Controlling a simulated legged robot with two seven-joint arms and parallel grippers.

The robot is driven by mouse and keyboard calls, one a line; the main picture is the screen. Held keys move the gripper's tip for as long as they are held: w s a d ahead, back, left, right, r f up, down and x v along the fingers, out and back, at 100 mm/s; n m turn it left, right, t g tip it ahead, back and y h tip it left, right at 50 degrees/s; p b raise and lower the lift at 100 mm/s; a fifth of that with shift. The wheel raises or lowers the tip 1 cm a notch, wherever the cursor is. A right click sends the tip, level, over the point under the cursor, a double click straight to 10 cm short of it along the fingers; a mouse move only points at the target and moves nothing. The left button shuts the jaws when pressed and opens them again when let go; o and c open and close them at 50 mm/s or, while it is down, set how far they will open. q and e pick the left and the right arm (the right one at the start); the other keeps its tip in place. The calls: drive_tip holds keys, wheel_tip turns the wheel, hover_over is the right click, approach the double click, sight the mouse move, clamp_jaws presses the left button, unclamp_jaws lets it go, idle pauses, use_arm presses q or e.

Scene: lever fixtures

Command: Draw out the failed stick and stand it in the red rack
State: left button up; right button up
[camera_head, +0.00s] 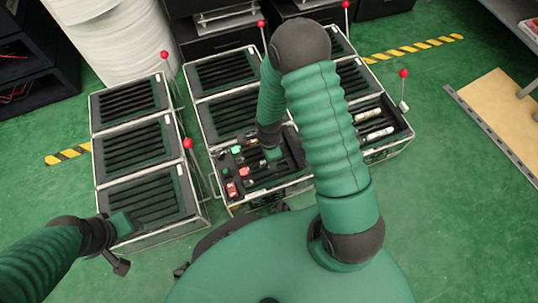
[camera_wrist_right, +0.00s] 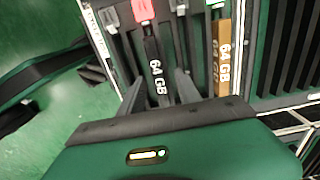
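A black stick (camera_wrist_right: 153,62) with a red end and "64 GB" lettering lies in the right wrist view. A brown "64 GB" stick (camera_wrist_right: 223,60) with a green end is to its right. Grey-ended sticks show between and beside them. My right gripper (camera_wrist_right: 158,90) is open, with its two fingers apart on either side of the black stick; contact cannot be told. In the head view this hand (camera_head: 270,155) is over the middle case, partly hidden by my arm. My left gripper (camera_head: 118,243) is by the left case's near corner; its finger opening is unclear. I cannot make out a red rack.
The left case (camera_head: 147,165) has empty-looking black slots. The middle case (camera_head: 222,72) holds small red and green pieces (camera_head: 231,189) near its front. A right case (camera_head: 385,120) holds pale sticks. Red-knobbed levers (camera_head: 403,74) stand up beside the cases. Green floor (camera_head: 450,220) is clear at right.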

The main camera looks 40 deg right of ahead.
drive_tip(key=shift+f, duration=0.25)
drive_tip(key=shift+c, duration=0.3)
clamp_jaws()
idle(1.5)
